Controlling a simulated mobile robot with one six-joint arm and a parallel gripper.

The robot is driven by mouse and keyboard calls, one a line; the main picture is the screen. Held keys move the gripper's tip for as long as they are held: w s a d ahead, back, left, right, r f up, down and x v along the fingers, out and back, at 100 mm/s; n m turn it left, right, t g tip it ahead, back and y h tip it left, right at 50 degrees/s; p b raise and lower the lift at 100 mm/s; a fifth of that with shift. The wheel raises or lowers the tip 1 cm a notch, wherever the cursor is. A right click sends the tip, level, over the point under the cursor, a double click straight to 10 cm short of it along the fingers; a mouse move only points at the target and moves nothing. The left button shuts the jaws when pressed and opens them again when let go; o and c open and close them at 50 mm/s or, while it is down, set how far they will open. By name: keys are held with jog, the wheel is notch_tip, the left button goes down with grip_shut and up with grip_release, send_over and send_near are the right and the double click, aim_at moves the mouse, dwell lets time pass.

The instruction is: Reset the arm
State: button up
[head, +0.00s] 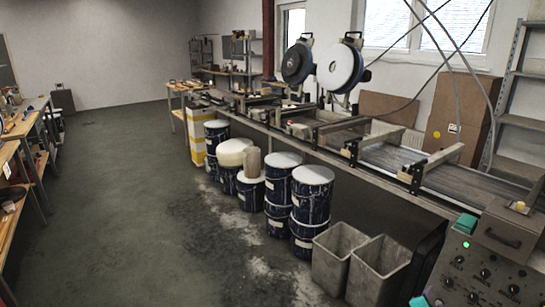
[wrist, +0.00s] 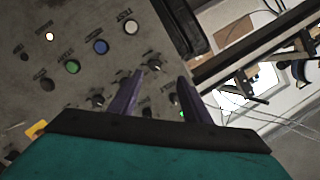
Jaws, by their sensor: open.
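My gripper (wrist: 160,76) shows in the wrist view with its two dark purple fingers apart and nothing visible between them. Its teal body with a dark front band fills the bottom of that view. Beyond the fingers is a worn grey control panel (wrist: 80,20) with several knobs and coloured buttons, seen tilted. I cannot tell how far the fingertips are from the panel. The control panel also shows in the head view (head: 462,272) at the lower right corner.
A long conveyor (head: 400,160) runs along the right wall. Blue drums (head: 311,203) and grey bins (head: 340,252) stand below it. A metal shelf (head: 520,122) stands at the far right. Wooden benches (head: 28,135) line the left. The floor (head: 130,190) between is clear.

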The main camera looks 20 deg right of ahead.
jog(key=w+a+f+n+t+y, duration=0.2)
jog(key=w+a+f+n+y, duration=0.15)
jog(key=w+a, duration=0.6)
jog(key=w+a+f+n+t+y, duration=0.15)
jog(key=w+a+f, duration=0.45)
jog(key=a, duration=0.7)
jog(key=w+a+f+n+g+y, duration=0.1)
jog(key=a+f+n+y, duration=0.25)
jog(key=a, duration=0.65)
jog(key=w+a+f+n+g+y, duration=0.1)
jog(key=a+f+n+y, duration=0.3)
jog(key=a, duration=0.6)
jog(key=s+a+f+n+g+y, duration=0.1)
jog(key=s+a+f+n+g, duration=0.15)
jog(key=s+a+f, duration=0.45)
jog(key=s+a+f+n+g+y, duration=0.1)
jog(key=s+a+f+n+g, duration=0.15)
jog(key=s+a+f, duration=0.55)
jog(key=s+r+n+g+h, duration=0.1)
jog(key=s+r+n+g, duration=0.2)
jog(key=s+g, duration=0.6)
jog(key=s+r, duration=0.1)
jog(key=s, duration=0.7)
jog(key=shift+a+r, duration=0.15)
jog(key=shift+r, duration=0.05)
